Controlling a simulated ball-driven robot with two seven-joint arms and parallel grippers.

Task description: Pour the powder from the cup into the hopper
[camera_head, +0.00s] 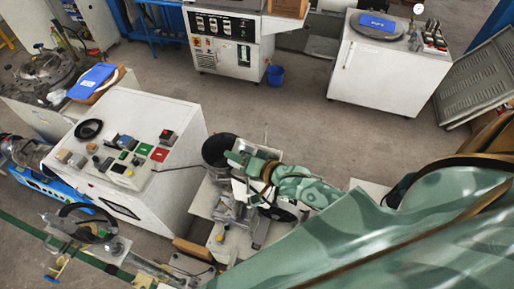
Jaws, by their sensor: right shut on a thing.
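A dark, round, open-topped vessel, which looks like the cup (214,150), is near the middle of the camera_head view. My right gripper (238,158) reaches in from the right with its green arm, and its fingertips are at the right side of the cup. It is shut on the cup, and the cup's inside is too dark to show any powder. A small grey and white machine (222,207) with a black wheel stands below the gripper. I cannot make out the hopper for certain; my arm covers part of this machine. My left gripper is not in view.
A white control cabinet (118,182) with buttons stands close to the left. White machines (222,50) and (375,75) stand at the back, with a blue bucket (275,75) on the floor. Grey floor (300,120) between them is clear.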

